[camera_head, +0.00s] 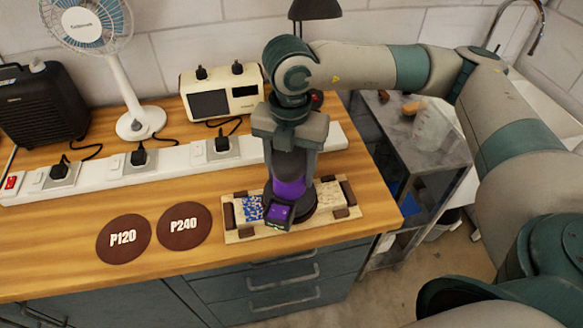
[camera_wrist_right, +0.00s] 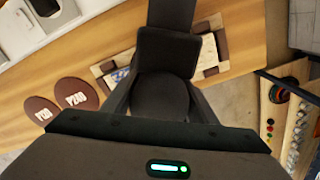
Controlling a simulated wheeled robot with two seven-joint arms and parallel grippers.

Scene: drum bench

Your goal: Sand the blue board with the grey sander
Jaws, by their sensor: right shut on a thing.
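The sander (camera_head: 289,190) is dark grey to black with a purple band and a small purple-lit panel at its front. My right gripper (camera_head: 289,150) points down from above and is shut on it. The sander (camera_wrist_right: 165,95) fills the middle of the right wrist view. It stands upright over the middle of the board and appears to rest on it; the contact is hidden. The board (camera_head: 252,209) shows speckled blue left of the sander. Right of the sander its surface is mostly pale with specks. The sander hides the middle. My left gripper is not in view.
Brown blocks surround the board on a wooden base (camera_head: 238,238). Two brown discs, P120 (camera_head: 123,239) and P240 (camera_head: 184,226), lie left. A power strip (camera_head: 100,182), fan (camera_head: 140,122), cream device (camera_head: 222,92) and black box (camera_head: 42,105) stand behind. The bench's front left is clear.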

